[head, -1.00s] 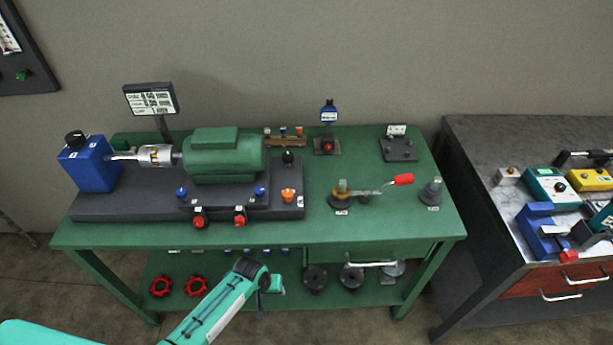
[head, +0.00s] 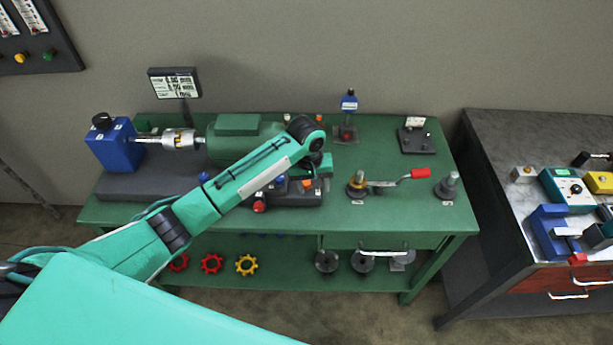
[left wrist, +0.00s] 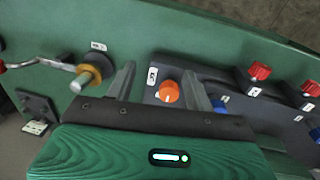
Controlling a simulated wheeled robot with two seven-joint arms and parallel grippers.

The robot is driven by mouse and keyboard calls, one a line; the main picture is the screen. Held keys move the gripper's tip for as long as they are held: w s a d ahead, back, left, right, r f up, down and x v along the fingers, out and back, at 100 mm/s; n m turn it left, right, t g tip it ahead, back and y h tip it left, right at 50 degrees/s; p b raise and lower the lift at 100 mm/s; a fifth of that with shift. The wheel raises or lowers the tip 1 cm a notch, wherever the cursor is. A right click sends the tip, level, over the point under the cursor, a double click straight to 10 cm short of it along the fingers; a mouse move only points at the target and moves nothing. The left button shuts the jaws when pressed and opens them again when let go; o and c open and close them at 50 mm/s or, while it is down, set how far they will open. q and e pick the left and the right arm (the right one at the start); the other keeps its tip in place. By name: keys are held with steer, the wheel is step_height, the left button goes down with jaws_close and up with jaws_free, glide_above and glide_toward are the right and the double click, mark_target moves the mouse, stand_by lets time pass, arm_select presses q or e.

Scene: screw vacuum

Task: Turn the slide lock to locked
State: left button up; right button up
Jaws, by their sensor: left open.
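An orange knob (head: 307,184) stands at the right end of the dark motor base (head: 135,187); its label is too small to read, and I cannot tell from it whether this is the slide lock. My left gripper (head: 318,174) is above that end of the base, its fingers mostly hidden in the head view. In the left wrist view, the open, empty gripper (left wrist: 160,85) points down with the orange knob (left wrist: 169,92) showing between its fingers. I see no contact. My right gripper is not in view.
Red knobs (left wrist: 260,71) and blue knobs line the base edge. A brass-collared post (head: 357,184) with a red-handled lever (head: 413,174) stands to the right. The green motor (head: 232,128) is behind my left arm. The green bench (head: 385,222) has free room at front right.

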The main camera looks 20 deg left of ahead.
mark_target(306, 185)
arm_select(q)
steer(key=w+a+r+n+y, duration=0.15)
steer(key=w+a+r, duration=0.3)
steer(key=r, duration=0.45)
steer(key=shift+n+g, duration=0.3)
steer(key=shift+n, duration=0.15)
steer(key=f+p, duration=0.1)
steer(key=f, duration=0.3)
steer(key=f+p, duration=0.1)
steer(key=f, duration=0.4)
steer(key=f+p, duration=0.2)
steer(key=f, duration=0.2)
steer(key=shift+w+d+f, duration=0.15)
steer(key=shift+w+d, duration=0.1)
steer(key=shift+d, duration=0.15)
steer(key=c, duration=1)
steer(key=shift+o, duration=0.2)
